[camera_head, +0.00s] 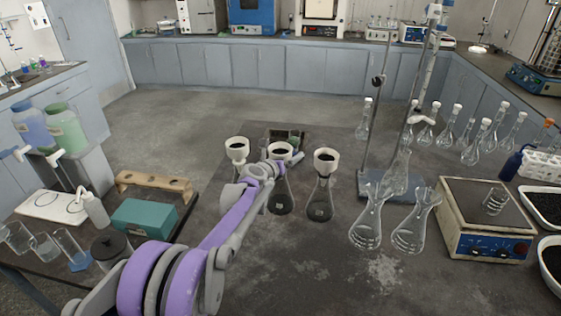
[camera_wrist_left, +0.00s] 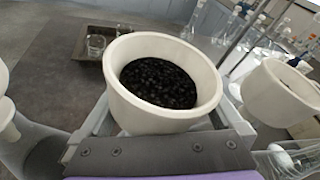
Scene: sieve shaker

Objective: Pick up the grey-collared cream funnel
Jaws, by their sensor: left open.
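Three cream funnels holding black granules sit on conical flasks in the head view: a left funnel (camera_head: 237,144), a middle funnel (camera_head: 280,147) and a right funnel (camera_head: 326,166). My left gripper (camera_head: 281,163) is at the middle funnel, just below its bowl. In the left wrist view that funnel (camera_wrist_left: 122,98) fills the centre, with the open jaws (camera_wrist_left: 162,122) on both sides of it. I cannot tell whether they touch it. Its lower part and any collar are hidden, so the grey collar cannot be made out. My right gripper is not in view.
The right funnel (camera_wrist_left: 283,92) stands close beside the jaws in the wrist view. A dark tray (camera_head: 285,133) with small glassware lies behind the funnels. Large flasks (camera_head: 370,222) and a hotplate-like device (camera_head: 485,215) stand to the right.

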